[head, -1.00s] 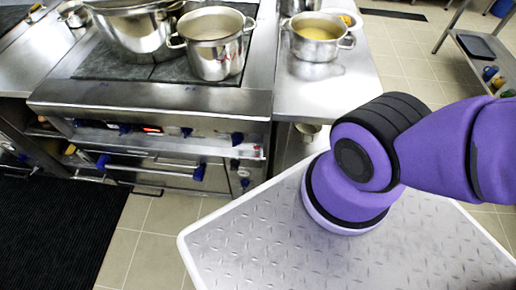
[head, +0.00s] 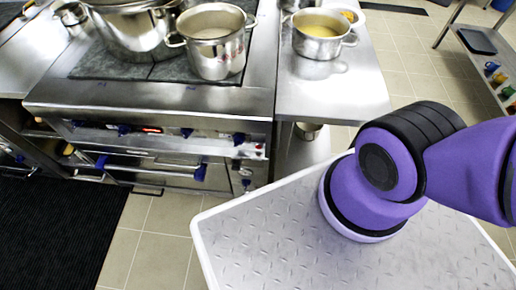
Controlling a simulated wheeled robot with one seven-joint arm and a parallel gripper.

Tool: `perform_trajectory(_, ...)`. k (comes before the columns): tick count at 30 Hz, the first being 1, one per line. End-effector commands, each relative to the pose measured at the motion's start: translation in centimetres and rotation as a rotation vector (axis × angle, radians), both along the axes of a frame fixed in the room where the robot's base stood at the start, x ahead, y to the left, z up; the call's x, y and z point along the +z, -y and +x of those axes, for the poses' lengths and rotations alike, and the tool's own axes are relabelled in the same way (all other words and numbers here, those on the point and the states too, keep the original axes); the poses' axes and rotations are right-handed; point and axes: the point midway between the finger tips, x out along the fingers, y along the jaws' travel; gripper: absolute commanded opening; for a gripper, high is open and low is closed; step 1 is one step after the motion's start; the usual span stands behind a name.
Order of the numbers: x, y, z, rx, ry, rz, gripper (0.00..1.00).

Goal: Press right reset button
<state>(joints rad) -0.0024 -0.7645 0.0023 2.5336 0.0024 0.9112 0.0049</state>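The stove (head: 150,101) stands at the left, with a steel front panel below its top. Blue knobs (head: 238,138) sit along the panel, and a small red-lit display (head: 152,130) shows between them. At the panel's right end is a small red spot (head: 259,146), perhaps a button; it is too small to tell. A blue-and-white fitting (head: 246,182) sits lower at the right. No reset button can be clearly told apart. My purple arm is at the right, well apart from the panel. My gripper is out of view.
A pot (head: 213,42) and a larger pot (head: 130,28) stand on the stove. A pot with yellow contents (head: 320,36) stands on the steel counter (head: 345,95). A dark mat (head: 55,230) lies at lower left. Tiled floor (head: 150,250) is free before the stove.

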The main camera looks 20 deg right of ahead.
Motion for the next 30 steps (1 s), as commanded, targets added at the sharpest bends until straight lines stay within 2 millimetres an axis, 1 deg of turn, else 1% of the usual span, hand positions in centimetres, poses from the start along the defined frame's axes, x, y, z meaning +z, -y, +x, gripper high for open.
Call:
perform_trajectory(1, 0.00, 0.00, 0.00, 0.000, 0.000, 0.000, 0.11)
perform_trajectory(2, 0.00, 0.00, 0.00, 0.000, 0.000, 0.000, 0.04)
perform_trajectory(3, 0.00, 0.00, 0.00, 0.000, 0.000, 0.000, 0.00)
perform_trajectory(30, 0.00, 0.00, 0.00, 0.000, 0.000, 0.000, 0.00)
